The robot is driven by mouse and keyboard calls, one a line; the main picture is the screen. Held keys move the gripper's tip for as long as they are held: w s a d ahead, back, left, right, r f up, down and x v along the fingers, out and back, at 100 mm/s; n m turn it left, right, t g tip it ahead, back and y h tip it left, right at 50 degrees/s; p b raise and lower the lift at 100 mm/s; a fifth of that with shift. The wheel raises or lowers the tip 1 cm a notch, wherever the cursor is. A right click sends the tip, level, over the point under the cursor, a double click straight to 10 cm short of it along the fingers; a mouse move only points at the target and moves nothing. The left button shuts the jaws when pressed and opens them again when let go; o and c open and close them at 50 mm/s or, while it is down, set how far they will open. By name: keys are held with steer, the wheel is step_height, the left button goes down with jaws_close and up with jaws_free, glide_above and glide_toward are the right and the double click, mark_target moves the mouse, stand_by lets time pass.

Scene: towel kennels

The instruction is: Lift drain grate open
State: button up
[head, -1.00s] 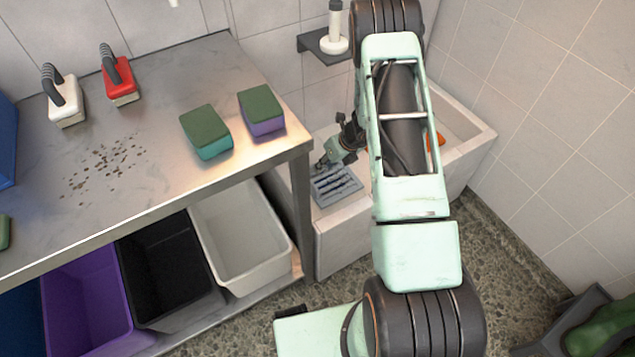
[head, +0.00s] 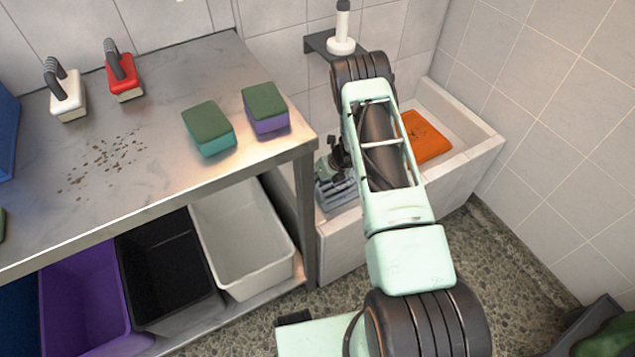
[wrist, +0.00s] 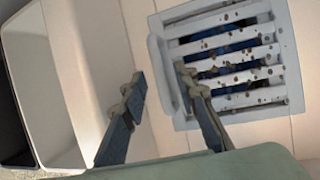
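The drain grate (wrist: 230,96) is a light grey square frame with slanted bars and brown specks, in the right half of the wrist view. It is set in a pale ledge, with dark blue showing between its bars. A raised handle bar (wrist: 161,72) runs along its left side. In the head view the grate (head: 337,197) is partly hidden by my gripper (head: 327,172). In the wrist view my gripper (wrist: 159,71) is open, one finger on each side of the handle bar in the picture. I cannot tell whether the fingers touch it. The grate looks flat and closed.
A steel table (head: 120,190) with brushes and sponges stands left of the grate, its leg close by. Bins, including a white one (head: 240,245), sit below. A basin (head: 455,165) with an orange item (head: 425,138) lies to the right. A shelf (head: 325,45) hangs behind.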

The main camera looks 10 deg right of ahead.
steer(key=shift+c, duration=0.5)
jaws_close()
